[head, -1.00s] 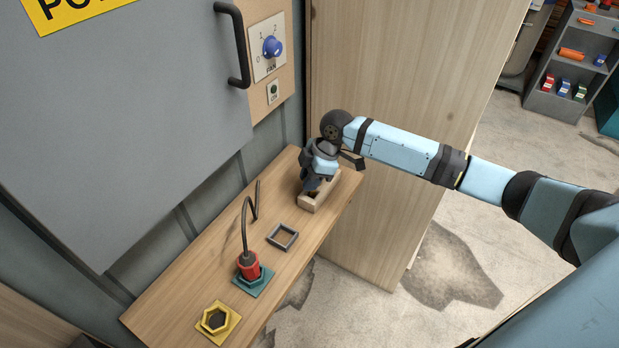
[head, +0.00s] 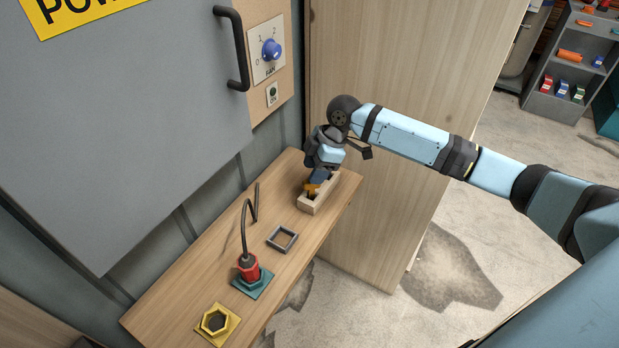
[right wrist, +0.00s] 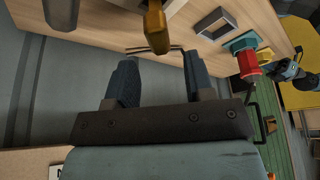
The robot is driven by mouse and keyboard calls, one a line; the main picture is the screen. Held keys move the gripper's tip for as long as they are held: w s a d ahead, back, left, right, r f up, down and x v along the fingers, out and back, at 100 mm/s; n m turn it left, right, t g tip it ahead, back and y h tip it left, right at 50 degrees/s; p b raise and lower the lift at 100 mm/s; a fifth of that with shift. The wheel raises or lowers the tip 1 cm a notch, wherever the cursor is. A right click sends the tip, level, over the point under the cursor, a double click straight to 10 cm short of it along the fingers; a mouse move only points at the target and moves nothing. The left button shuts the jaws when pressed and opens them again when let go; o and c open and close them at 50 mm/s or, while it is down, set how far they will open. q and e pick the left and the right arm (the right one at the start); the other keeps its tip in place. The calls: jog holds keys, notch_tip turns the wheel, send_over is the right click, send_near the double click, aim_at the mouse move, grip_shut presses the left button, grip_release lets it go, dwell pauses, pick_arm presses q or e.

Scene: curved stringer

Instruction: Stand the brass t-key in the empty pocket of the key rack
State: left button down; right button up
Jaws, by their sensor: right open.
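The wooden key rack (head: 309,207) stands at the far right end of the bench. The brass t-key (head: 311,188) shows as a small orange-brown piece at the rack, partly hidden by my right gripper (head: 319,177). It seems to stand in the rack, but I cannot see how deep it sits. In the right wrist view the brass t-key (right wrist: 155,28) lies just beyond the fingertips, apart from them. There my right gripper (right wrist: 159,66) is open, with nothing between its fingers. A grey cylinder (right wrist: 60,12) is cut off at the top left. My left gripper is not in view.
On the bench (head: 205,268) are a grey square frame (head: 282,239), a red plug with a dark cable (head: 248,267) on a teal base, and a yellow hexagonal socket (head: 214,321). A grey cabinet door (head: 130,130) stands behind, and a wooden panel (head: 400,70) is close beside the rack.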

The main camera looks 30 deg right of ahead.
jog(key=v, duration=0.7)
jog(key=shift+d+r, duration=0.2)
jog(key=shift+r, duration=0.15)
